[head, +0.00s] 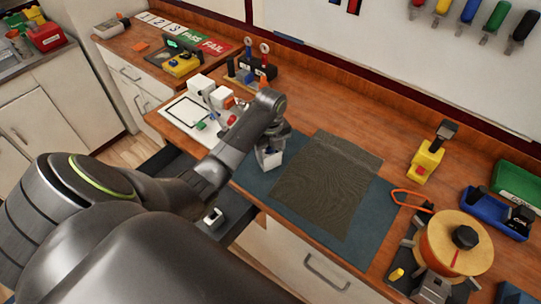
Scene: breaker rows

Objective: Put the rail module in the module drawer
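My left gripper (269,157) hangs over the left edge of the blue-grey mat (375,215), near the front of the bench. A pale grey block shape shows at its tip; I cannot tell whether it is a held part or the fingers. A small white block with a dark top (213,218), which looks like a rail module, sits in a dark open drawer (235,212) below the bench front. My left arm hides part of this drawer. My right gripper is not in view.
White modules (200,86) and a white board (186,111) stand behind my arm. A dark cloth (325,185) covers much of the mat. An orange cable spool (455,243) and a yellow tool (427,158) stand to the right. PASS and FAIL cards (213,46) lie at the back left.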

